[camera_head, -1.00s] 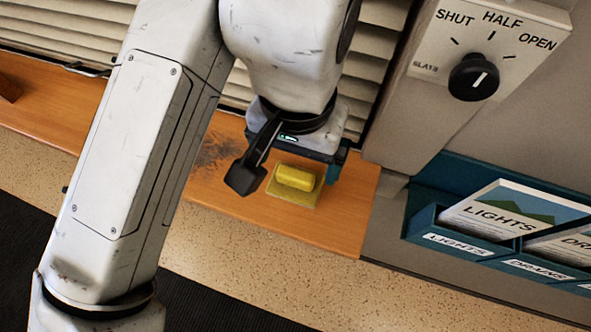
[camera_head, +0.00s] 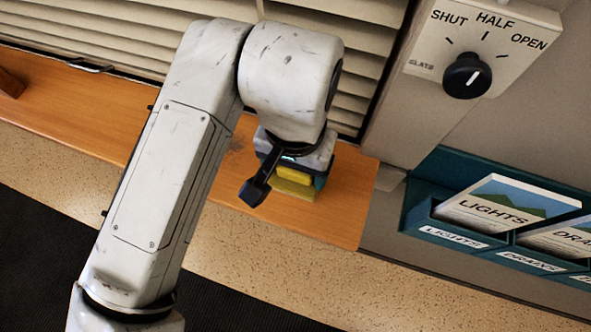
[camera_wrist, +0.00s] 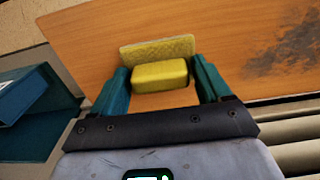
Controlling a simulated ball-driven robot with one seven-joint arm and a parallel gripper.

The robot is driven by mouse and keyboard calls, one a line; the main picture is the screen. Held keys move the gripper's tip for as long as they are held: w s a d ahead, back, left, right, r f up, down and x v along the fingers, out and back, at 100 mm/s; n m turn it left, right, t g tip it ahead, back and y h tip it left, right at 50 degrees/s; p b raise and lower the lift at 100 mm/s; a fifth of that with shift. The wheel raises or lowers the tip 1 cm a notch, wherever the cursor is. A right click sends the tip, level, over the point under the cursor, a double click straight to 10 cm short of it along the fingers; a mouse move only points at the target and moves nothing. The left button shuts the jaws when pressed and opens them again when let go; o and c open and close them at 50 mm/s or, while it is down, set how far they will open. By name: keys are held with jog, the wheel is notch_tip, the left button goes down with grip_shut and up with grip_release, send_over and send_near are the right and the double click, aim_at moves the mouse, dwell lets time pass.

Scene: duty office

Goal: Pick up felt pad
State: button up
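The felt pad (camera_wrist: 150,51) is a flat, olive-yellow, textured piece with a bright yellow block (camera_wrist: 160,75) on it. It lies on the orange wooden sill and also shows in the head view (camera_head: 294,190), partly covered by my wrist. My gripper (camera_wrist: 160,68) is over it, with one teal finger on each side of the yellow block. The fingers are apart by slightly more than the block's width; a narrow gap seems to show at the right finger. Contact at the left finger is hard to tell.
The wooden sill (camera_head: 110,117) has a dark smudge near the pad. Blinds (camera_head: 120,35) run along behind it. At the right are a wall dial (camera_head: 467,76) and a teal card rack (camera_head: 425,222).

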jog(key=c, duration=0.7)
jog(key=shift+r, duration=0.1)
jog(key=shift+r, duration=0.5)
jog(key=s+d+r+b, duration=0.1)
jog(key=s+d+r, duration=0.8)
jog(key=r, duration=0.3)
jog(key=shift+s, duration=0.8)
jog(key=shift+d, duration=0.1)
jog(key=o, duration=0.5)
jog(key=c, duration=0.4)
